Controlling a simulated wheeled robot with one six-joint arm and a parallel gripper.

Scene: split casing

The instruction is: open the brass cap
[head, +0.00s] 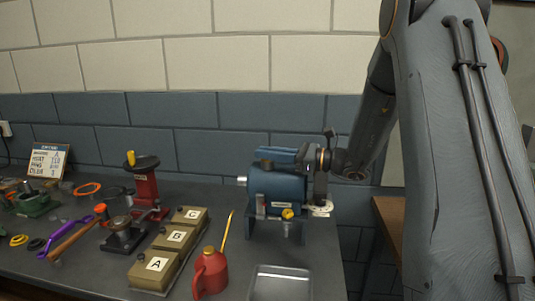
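A blue casing (277,187) stands on a dark mount on the bench, right of centre in the head view. A small yellow, brass-coloured cap (287,213) shows low on its front. Whether it is open or shut is too small to tell. My gripper (318,185) is at the right end of the casing, close beside it, above and to the right of the cap. Its fingers are dark and partly lost against the casing, so their opening and any contact are unclear.
A red oil can (209,273) with a yellow spout and an empty grey tray (281,284) stand in front of the casing. Boxes marked A, B and C (175,238), a red press (145,187) and loose tools fill the left. The bench ends just right of the casing.

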